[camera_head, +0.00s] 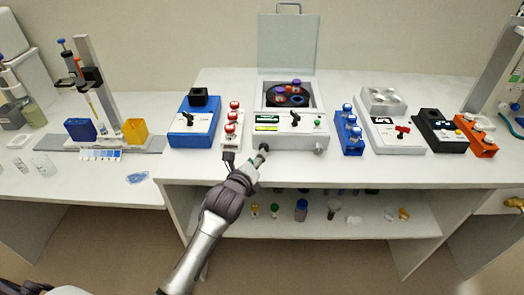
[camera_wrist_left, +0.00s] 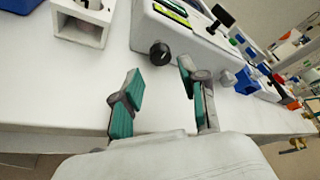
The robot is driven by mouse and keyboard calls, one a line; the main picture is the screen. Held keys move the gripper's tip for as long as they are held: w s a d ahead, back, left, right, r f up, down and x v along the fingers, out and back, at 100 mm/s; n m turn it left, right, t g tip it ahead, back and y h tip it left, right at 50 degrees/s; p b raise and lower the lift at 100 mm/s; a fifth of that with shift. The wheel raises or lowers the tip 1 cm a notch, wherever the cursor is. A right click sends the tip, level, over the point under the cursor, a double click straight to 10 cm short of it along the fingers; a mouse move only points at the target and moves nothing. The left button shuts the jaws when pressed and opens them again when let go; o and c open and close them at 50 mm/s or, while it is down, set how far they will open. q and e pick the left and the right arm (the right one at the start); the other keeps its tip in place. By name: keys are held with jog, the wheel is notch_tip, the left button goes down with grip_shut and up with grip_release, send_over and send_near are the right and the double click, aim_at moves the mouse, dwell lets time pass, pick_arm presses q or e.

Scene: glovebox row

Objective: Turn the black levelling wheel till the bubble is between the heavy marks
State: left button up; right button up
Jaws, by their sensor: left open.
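The black levelling wheel (camera_head: 264,147) is a small ribbed knob low on the front left of the white machine (camera_head: 285,140). It also shows in the left wrist view (camera_wrist_left: 160,53). A green-yellow level strip (camera_head: 267,117) lies on the machine's front above the wheel, also partly in the wrist view (camera_wrist_left: 171,12); the bubble and marks are too small to read. My left gripper (camera_head: 245,159) is open and empty just in front of the machine. In the wrist view its teal fingers (camera_wrist_left: 160,75) are spread wide, with the wheel beyond and between their tips, apparently untouched.
A grey wheel (camera_head: 318,148) sits at the machine's front right. The raised lid (camera_head: 287,45) shows a rotor (camera_head: 287,95). A white rack with red-topped items (camera_head: 232,128) and a blue device (camera_head: 195,120) stand left, a blue rack (camera_head: 349,130) right. A shelf (camera_head: 370,220) lies below.

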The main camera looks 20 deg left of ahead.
aim_at(264, 148)
pick_arm(q)
jog(key=x, duration=0.5)
jog(key=shift+w+f, duration=0.1)
jog(key=shift+w, duration=0.3)
grip_shut()
